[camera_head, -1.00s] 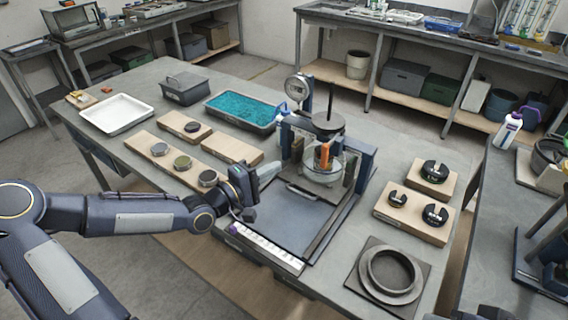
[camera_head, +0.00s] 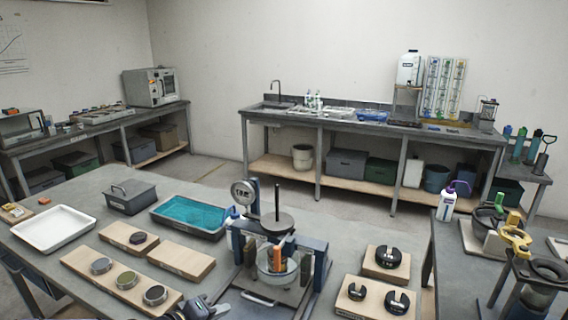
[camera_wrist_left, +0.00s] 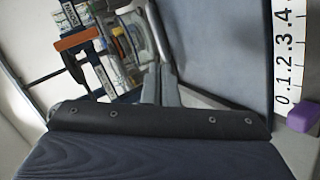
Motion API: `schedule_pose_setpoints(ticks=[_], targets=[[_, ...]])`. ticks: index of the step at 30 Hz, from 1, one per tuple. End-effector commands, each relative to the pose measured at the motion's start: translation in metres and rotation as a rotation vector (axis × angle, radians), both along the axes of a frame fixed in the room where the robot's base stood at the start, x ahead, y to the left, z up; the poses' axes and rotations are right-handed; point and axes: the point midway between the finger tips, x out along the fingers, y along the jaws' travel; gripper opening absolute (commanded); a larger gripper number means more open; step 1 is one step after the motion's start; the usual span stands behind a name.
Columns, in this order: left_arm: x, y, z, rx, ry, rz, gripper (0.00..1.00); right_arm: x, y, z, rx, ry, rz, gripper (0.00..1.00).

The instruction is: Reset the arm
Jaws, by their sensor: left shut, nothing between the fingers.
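My left gripper (camera_head: 208,309) shows only at the bottom edge of the head view, in front of the test frame (camera_head: 308,246); most of my left arm is cut off. In the left wrist view its two grey fingers (camera_wrist_left: 160,85) are together, with nothing between them. The frame carries a dial gauge (camera_head: 243,192), a dark round plate on an upright rod (camera_head: 277,222) and a clear dish with an orange part (camera_head: 277,256). In the left wrist view the orange part (camera_wrist_left: 77,38) lies beyond the fingers, apart from them. My right gripper is not in view.
Slotted black weights (camera_head: 388,257) sit on blocks to the right. A white ruler (camera_wrist_left: 285,50) and purple block (camera_wrist_left: 302,116) lie near the gripper.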

Motion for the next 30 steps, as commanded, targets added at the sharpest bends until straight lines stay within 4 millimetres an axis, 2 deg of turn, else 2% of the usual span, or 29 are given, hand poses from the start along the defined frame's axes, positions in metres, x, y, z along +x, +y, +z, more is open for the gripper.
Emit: schedule_pose_setpoints(ticks=[1, 3, 5, 9, 13, 15, 18, 21, 24, 30], targets=[[-0.014, 0.008, -0.001, 0.163, 0.027, -0.013, 0.00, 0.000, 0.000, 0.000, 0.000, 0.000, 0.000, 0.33], [-0.035, 0.026, -0.002, 0.350, 0.079, -0.022, 0.00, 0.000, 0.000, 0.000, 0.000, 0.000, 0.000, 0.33], [-0.056, 0.042, 0.004, 0.483, 0.120, -0.025, 0.00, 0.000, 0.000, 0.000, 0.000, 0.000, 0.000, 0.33], [-0.113, 0.070, 0.026, 0.681, 0.208, -0.041, 0.00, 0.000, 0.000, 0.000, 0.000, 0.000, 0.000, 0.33], [-0.171, 0.075, 0.045, 0.722, 0.253, -0.095, 0.00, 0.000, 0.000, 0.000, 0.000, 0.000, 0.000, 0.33], [-0.198, 0.070, 0.051, 0.702, 0.253, -0.145, 0.00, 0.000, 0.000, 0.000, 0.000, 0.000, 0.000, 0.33], [-0.228, 0.059, 0.056, 0.656, 0.234, -0.222, 0.00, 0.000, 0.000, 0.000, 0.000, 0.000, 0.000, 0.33], [-0.247, 0.050, 0.059, 0.617, 0.210, -0.284, 0.00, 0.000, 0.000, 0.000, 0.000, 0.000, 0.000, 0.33], [-0.255, 0.045, 0.060, 0.598, 0.197, -0.315, 0.00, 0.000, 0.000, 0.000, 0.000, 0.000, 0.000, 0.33], [-0.256, 0.045, 0.060, 0.597, 0.196, -0.317, 0.00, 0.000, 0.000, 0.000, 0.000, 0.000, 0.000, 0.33]])
